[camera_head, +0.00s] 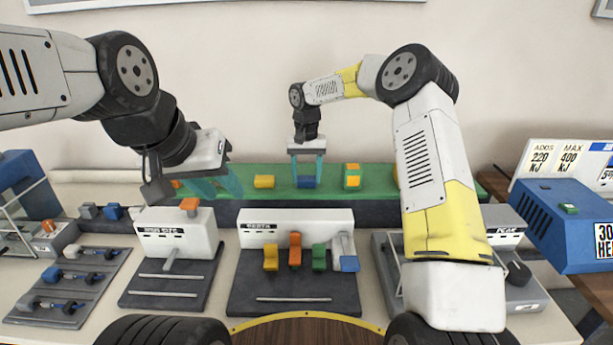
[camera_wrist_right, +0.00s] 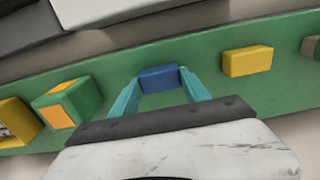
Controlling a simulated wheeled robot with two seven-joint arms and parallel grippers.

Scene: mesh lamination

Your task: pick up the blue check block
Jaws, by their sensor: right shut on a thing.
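The blue check block (camera_head: 306,182) is at the green shelf at the back, in the middle of the head view. My right gripper (camera_head: 307,172) points down over it, its two teal fingers on either side of the block. In the right wrist view the blue check block (camera_wrist_right: 158,78) sits between the fingertips of my right gripper (camera_wrist_right: 160,82), which is shut on it. I cannot tell whether the block is clear of the shelf. My left gripper (camera_head: 217,186) is to the left, its teal fingers apart with nothing seen between them.
On the green shelf (camera_head: 330,175), a yellow block (camera_head: 264,181) lies left of the blue one and a green-and-orange block (camera_head: 352,176) stands right of it. Machines with dark bases (camera_head: 293,282) fill the table's front. A blue box (camera_head: 570,225) is at right.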

